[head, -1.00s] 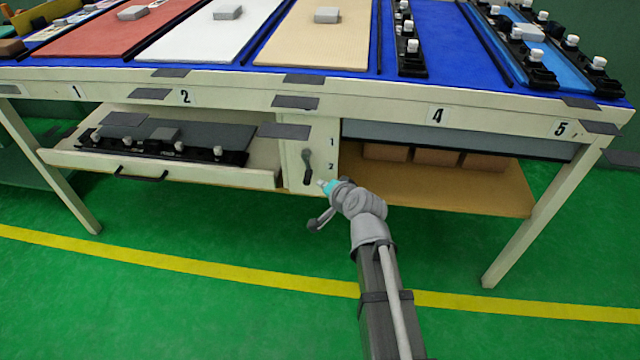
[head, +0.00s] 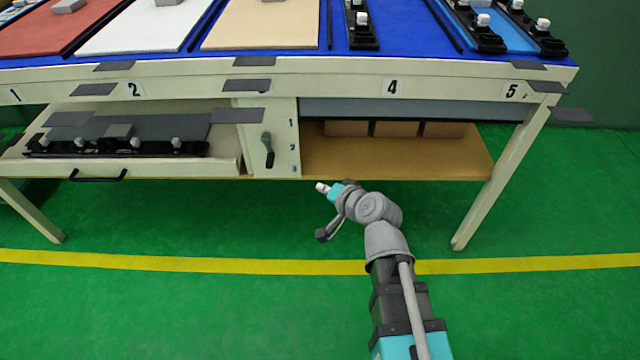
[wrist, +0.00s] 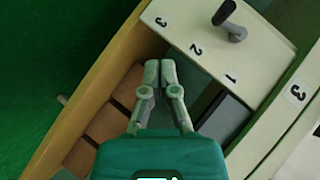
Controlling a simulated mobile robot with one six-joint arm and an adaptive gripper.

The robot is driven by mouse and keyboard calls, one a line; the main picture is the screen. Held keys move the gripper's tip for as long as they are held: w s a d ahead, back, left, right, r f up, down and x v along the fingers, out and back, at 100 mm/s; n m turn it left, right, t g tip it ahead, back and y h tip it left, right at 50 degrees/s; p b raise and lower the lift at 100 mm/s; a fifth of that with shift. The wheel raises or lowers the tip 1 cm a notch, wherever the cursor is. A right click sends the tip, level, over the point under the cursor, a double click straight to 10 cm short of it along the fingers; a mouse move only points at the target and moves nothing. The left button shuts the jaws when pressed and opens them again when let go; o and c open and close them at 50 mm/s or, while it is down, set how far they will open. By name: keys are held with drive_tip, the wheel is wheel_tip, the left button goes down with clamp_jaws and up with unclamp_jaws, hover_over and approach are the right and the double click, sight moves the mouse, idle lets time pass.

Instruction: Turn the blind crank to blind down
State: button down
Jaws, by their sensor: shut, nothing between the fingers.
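The blind crank (head: 268,150) is on a cream panel (head: 282,112) marked 1, 2 and 3. Its arm hangs down, with the dark knob near the level between 2 and 3. The crank also shows in the wrist view (wrist: 231,22), at the top right. The grey blind (head: 420,110) is a strip across the top of the bay under labels 4 and 5; the bay is open below it. My gripper (head: 321,187) is below and right of the crank, apart from it. In the wrist view its fingertips (wrist: 160,68) are together and empty.
Brown boxes (head: 396,129) stand on the bay's wooden shelf (head: 400,160). Left of the panel, an open drawer (head: 218,165) holds a dark rack and juts forward. Table legs (head: 490,190) stand at the sides. The green floor in front is clear.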

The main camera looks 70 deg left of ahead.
drive_tip(key=c, duration=0.9)
unclamp_jaws()
drive_tip(key=shift+w, duration=0.2)
drive_tip(key=o, duration=0.4)
drive_tip(key=shift+w+d+t, duration=0.15)
drive_tip(key=shift+w+d, duration=0.05)
drive_tip(key=shift+w, duration=0.3)
drive_tip(key=shift+w+d+t, duration=0.15)
drive_tip(key=shift+w+d, duration=0.05)
drive_tip(key=shift+w, duration=0.3)
drive_tip(key=shift+c, duration=0.2)
drive_tip(key=w+d+m+t+h+p, duration=0.2)
drive_tip(key=w+d+t+h+p, duration=0.1)
drive_tip(key=w+d, duration=1.2)
drive_tip(key=w+d+m+t+h+p, duration=0.2)
drive_tip(key=w+d+h+p, duration=0.15)
drive_tip(key=w+d, duration=1.15)
drive_tip(key=w+d+m+h+p, duration=0.1)
drive_tip(key=w+d+p, duration=0.1)
drive_tip(key=w+d, duration=0.5)
drive_tip(key=w+d+m+h+p, duration=0.1)
drive_tip(key=w+d+m+h, duration=0.1)
drive_tip(key=d, duration=0.8)
drive_tip(key=s+d+r+m+g+h+p, duration=0.1)
drive_tip(key=d+r+m+h+p, duration=0.1)
drive_tip(key=d, duration=1.9)
drive_tip(key=shift+s+r+m+p, duration=0.15)
drive_tip(key=shift+r+m+p, duration=0.15)
drive_tip(key=shift+m+p, duration=0.25)
